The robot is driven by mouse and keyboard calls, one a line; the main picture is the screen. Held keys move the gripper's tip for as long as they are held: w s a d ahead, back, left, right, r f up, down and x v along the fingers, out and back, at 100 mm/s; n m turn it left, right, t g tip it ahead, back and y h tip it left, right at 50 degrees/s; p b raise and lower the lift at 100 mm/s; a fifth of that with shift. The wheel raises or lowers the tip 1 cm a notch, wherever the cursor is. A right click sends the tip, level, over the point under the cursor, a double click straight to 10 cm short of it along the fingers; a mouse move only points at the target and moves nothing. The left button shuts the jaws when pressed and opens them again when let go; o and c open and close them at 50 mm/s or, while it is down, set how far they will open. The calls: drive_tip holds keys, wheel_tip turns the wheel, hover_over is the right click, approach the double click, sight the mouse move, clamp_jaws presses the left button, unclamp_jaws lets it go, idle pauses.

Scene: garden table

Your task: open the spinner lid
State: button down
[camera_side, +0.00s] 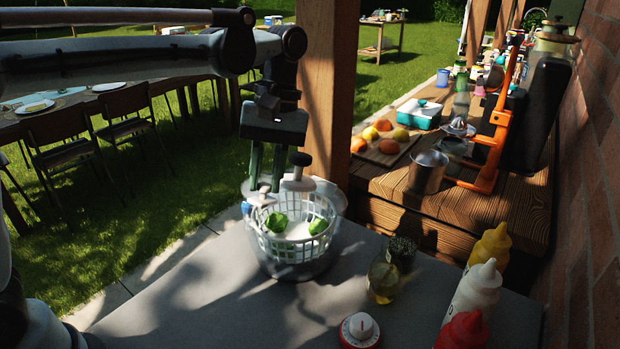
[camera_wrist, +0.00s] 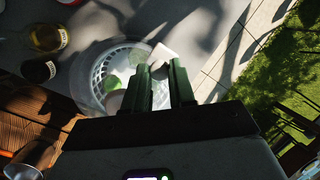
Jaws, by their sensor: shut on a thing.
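The salad spinner is a clear bowl (camera_side: 300,268) with a white slotted basket (camera_side: 288,247) inside, standing on the grey table. Green pieces (camera_side: 318,226) lie in the basket. The bowl also shows in the wrist view (camera_wrist: 88,85). A clear spinner lid seems to lie at its top; its edge is hard to make out, so I cannot tell whether it is seated or raised. A pale fitting (camera_side: 298,185) with a dark knob stands up there. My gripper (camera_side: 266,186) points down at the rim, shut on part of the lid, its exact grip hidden.
A metal pot (camera_side: 428,172) stands on the wooden counter behind. The table's front left is clear.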

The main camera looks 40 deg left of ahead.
sight(285, 185)
drive_tip(key=shift+w+r+g, duration=0.7)
drive_tip(key=shift+w+r, duration=0.05)
drive_tip(key=shift+r, duration=0.2)
drive_tip(key=c, duration=0.9)
unclamp_jaws()
drive_tip(key=shift+c, duration=0.2)
drive_tip(key=v, duration=0.7)
drive_tip(key=shift+r, duration=0.25)
